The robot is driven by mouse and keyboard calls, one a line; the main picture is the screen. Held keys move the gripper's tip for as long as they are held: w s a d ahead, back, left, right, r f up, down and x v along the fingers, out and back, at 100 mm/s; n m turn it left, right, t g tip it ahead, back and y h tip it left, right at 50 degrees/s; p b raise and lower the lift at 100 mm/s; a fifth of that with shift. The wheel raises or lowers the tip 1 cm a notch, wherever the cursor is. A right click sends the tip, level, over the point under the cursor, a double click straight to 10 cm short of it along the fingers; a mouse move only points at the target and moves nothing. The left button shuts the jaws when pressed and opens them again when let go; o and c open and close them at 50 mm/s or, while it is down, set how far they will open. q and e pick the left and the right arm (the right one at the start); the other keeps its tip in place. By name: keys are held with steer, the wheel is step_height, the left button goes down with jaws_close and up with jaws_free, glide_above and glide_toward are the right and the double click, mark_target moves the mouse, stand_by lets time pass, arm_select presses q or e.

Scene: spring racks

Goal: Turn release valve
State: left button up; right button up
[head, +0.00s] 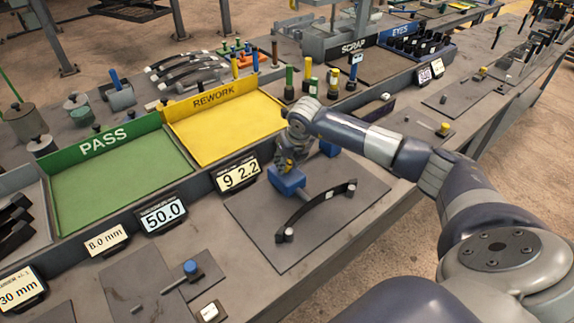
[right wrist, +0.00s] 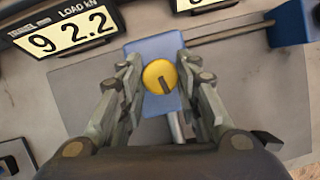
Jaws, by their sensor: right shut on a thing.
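The release valve shows as a round yellow knob (right wrist: 160,77) with a dark pointer mark, on top of a blue block (right wrist: 146,48). My right gripper (right wrist: 160,82) reaches down over it, with one finger on each side, and is shut on the knob. In the head view my right gripper (head: 289,158) stands above the blue block (head: 286,181) and hides most of the knob. My left gripper is not in view.
A dark leaf spring (head: 315,210) lies on the grey plate (head: 262,232) in front of the block. A load display (head: 238,176) reads 9 2.2. A green PASS tray (head: 120,182) and yellow REWORK tray (head: 225,130) stand behind. A second blue block (head: 329,148) is close by.

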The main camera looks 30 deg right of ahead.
steer(key=n+b, duration=0.1)
steer(key=n+y+b, duration=0.1)
steer(key=n+b, duration=0.1)
steer(key=shift+d+f+n+b, duration=0.15)
steer(key=shift+f+n+b, duration=0.1)
steer(key=shift+n+b, duration=0.1)
steer(key=n+y+b, duration=0.1)
steer(key=n+b, duration=0.1)
steer(key=n, duration=0.1)
steer(key=shift+w+r+n+y+b, duration=0.15)
steer(key=shift+n+y+b, duration=0.1)
steer(key=shift+y+b, duration=0.15)
steer(key=n+b, duration=0.1)
steer(key=n, duration=0.1)
steer(key=n+g+y+b, duration=0.1)
steer(key=n, duration=0.1)
steer(key=shift+d+g, duration=0.1)
steer(key=shift+g, duration=0.2)
steer(key=shift+w+d+r+n+g+y+b, duration=0.1)
steer(key=shift+n+g+y+b, duration=0.3)
steer(key=shift+n, duration=0.7)
steer(key=shift+r+n+g+y+b, duration=0.1)
steer(key=shift+n+g+y+b, duration=0.3)
steer(key=shift+n, duration=0.7)
steer(key=o, duration=1)
steer(key=shift+o, duration=0.2)
steer(key=shift+f, duration=0.1)
